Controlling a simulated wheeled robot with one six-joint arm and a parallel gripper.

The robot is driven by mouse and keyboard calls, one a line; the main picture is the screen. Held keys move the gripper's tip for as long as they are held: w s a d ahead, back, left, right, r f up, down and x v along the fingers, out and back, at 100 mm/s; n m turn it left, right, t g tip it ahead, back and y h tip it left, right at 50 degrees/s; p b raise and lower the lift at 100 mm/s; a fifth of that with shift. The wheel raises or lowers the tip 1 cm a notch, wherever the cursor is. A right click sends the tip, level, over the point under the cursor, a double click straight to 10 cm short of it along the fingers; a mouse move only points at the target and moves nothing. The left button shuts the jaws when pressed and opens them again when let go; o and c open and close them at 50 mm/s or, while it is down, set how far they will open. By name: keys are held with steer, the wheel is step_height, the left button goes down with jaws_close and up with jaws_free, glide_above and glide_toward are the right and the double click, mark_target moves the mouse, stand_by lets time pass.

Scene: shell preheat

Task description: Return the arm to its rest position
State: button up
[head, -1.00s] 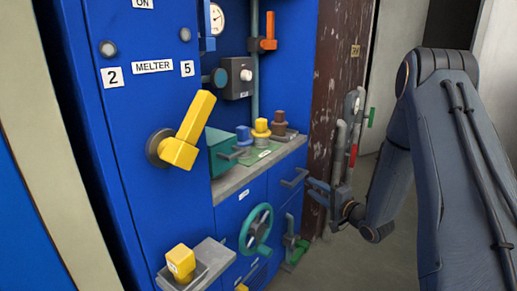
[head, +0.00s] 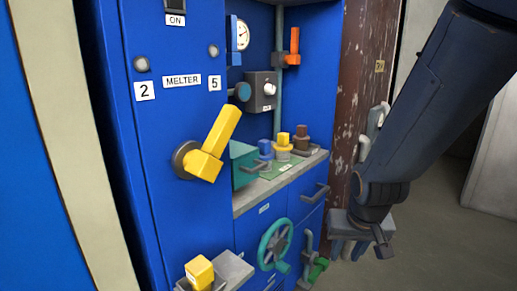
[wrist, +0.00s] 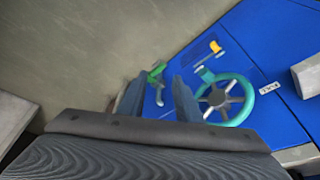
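My arm (head: 420,110) reaches in from the upper right of the head view. My gripper (head: 358,243) hangs at its end, pointing down, in front of the worn brown post and to the right of the blue cabinet (head: 165,130). In the wrist view my gripper (wrist: 155,95) shows two dark fingers with a gap between them. Nothing is held between them. The floor and the cabinet's lower front show beyond the fingers.
The cabinet carries a yellow lever (head: 215,140), a teal handwheel (head: 275,243) and a green-handled valve (head: 318,268). A grey shelf (head: 262,190) holds several small coloured pieces. A yellow block (head: 199,272) sits lower left. Open floor (head: 440,240) lies to the right.

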steer(key=s+a+r+n+g, duration=0.2)
steer(key=s+a+r+n, duration=0.1)
steer(key=s+a, duration=0.5)
steer(key=s+a+r+n+g, duration=0.2)
steer(key=s+a+r+n, duration=0.1)
steer(key=s+a, duration=0.55)
steer(key=d+r+m+p, duration=0.4)
steer(key=d+r+p, duration=1)
steer(key=p, duration=0.9)
steer(key=shift+s+d+r+m+p, duration=0.3)
steer(key=shift+d+r+m, duration=0.1)
steer(key=shift+r, duration=1.35)
